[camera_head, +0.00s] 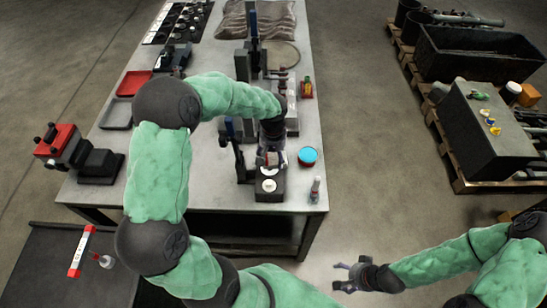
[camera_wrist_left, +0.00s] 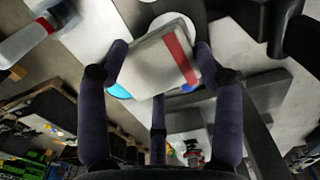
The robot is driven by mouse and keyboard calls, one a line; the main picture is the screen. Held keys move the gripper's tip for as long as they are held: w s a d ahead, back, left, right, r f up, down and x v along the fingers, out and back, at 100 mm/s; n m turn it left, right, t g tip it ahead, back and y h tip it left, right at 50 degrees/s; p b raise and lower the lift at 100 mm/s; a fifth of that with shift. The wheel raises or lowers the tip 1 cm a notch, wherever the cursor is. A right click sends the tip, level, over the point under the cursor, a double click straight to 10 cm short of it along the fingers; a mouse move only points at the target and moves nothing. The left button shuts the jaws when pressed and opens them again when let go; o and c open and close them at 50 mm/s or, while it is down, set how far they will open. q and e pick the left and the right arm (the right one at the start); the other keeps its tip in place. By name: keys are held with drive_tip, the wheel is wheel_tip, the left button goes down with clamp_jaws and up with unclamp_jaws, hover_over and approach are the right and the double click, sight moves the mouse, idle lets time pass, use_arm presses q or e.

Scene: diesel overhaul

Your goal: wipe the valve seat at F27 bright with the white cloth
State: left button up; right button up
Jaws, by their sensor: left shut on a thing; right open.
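My left gripper (camera_head: 269,158) is over the front part of the workbench, its fingers pointing down. In the left wrist view its fingers (camera_wrist_left: 160,75) are shut around a folded whitish cloth (camera_wrist_left: 155,62) with a red stripe. A dark block (camera_head: 270,196) with a pale round seat (camera_head: 269,185) on top sits just below and in front of this gripper. I cannot tell whether the cloth touches it. The label F27 is not readable. My right gripper (camera_head: 350,278) is open and empty, low in front of the bench, away from the block.
A tin with a blue top (camera_head: 308,156) and a small bottle (camera_head: 315,190) stand right of the block. Dark upright fixtures (camera_head: 236,155) are close on its left. Red (camera_head: 134,84) and grey (camera_head: 116,115) trays lie at the left edge.

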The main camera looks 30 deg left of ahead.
use_arm(q)
drive_tip(key=shift+r+p, duration=0.7)
drive_tip(key=shift+r, duration=0.65)
